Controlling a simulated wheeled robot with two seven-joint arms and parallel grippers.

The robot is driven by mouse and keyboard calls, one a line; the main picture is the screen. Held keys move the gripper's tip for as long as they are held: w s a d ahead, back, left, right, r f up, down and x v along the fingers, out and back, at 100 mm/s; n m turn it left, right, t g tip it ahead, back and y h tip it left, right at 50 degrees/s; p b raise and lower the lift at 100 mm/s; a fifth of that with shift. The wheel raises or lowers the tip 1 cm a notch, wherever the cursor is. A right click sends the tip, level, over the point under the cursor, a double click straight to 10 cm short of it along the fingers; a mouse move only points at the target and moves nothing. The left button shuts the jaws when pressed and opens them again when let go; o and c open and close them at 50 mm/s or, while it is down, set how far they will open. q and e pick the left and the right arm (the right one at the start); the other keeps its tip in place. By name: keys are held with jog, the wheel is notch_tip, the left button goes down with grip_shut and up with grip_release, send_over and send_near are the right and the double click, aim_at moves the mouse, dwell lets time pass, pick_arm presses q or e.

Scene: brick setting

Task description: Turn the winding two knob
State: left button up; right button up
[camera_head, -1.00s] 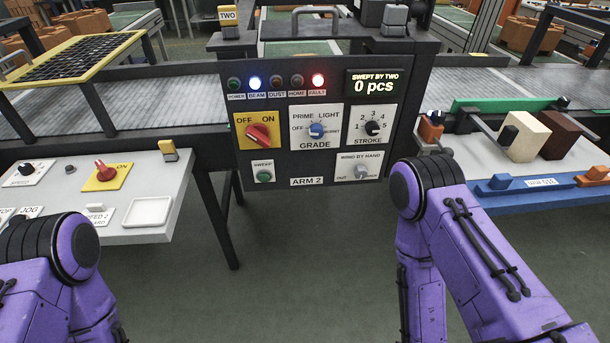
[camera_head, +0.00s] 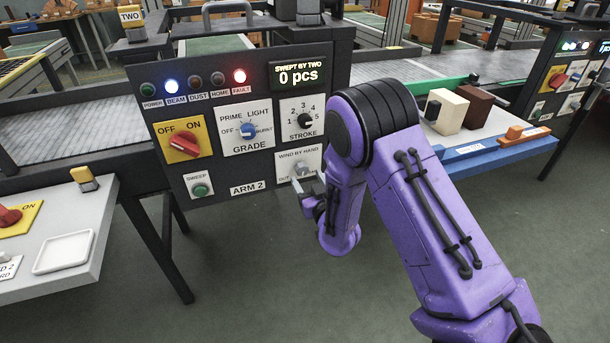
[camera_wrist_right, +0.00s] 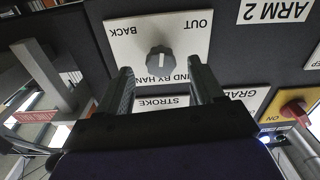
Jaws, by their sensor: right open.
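The winding knob (camera_head: 302,168) is a small grey knob on the white WIND BY HAND plate, low on the right of the ARM 2 panel. In the right wrist view the knob (camera_wrist_right: 160,60) appears upside down, dark grey with a pale pointer line, between the OUT and BACK labels. My right gripper (camera_head: 311,186) is at the panel just below the knob; my forearm hides part of it. In the wrist view its two fingers (camera_wrist_right: 161,74) are apart, one on each side of the knob in the picture. I see no contact. My left gripper is out of view.
The panel (camera_head: 228,188) also carries a red OFF/ON switch (camera_head: 183,144), the GRADE knob (camera_head: 248,130), the STROKE knob (camera_head: 305,121) and a green SWEEP button (camera_head: 200,190). The blue and red lamps are lit. A white tray (camera_head: 63,252) is at left. The floor below is clear.

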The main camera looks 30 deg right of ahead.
aim_at(302, 169)
jog(key=shift+x, duration=1.45)
jog(key=c, duration=1.1)
jog(key=shift+o, duration=0.2)
jog(key=shift+m, duration=0.3)
jog(key=m, duration=0.4)
jog(key=shift+a, duration=0.1)
jog(key=shift+m+p, duration=0.4)
jog(key=shift+m, duration=1.8)
jog(key=shift+a, duration=0.1)
jog(key=o, duration=1.1)
jog(key=shift+c, duration=0.2)
